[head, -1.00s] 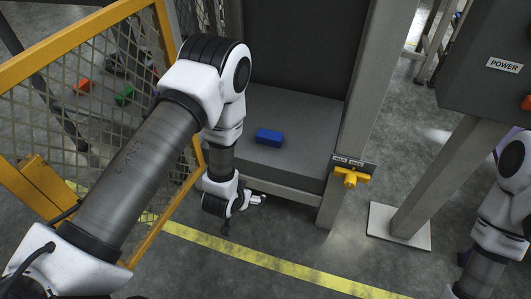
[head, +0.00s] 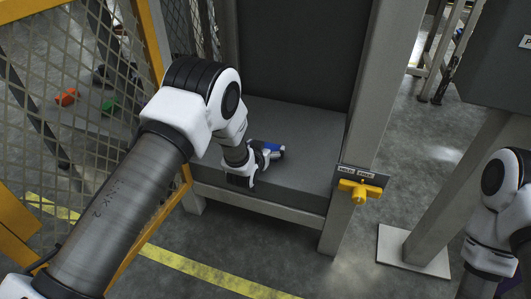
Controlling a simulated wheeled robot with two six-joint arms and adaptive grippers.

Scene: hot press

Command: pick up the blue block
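The blue block (head: 270,146) lies on the grey bed (head: 305,171) of the press. My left gripper (head: 277,152) is over the bed, right at the block, with its fingers pointing right. The fingers and wrist cover part of the block, so only a small blue piece shows. I cannot tell whether the fingers are closed on it. My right arm shows at the right edge, but its gripper is out of view.
A yellow-framed mesh fence (head: 75,110) stands at the left, with an orange block (head: 67,97) and a green block (head: 110,105) behind it. A dark panel (head: 495,65) stands at the right.

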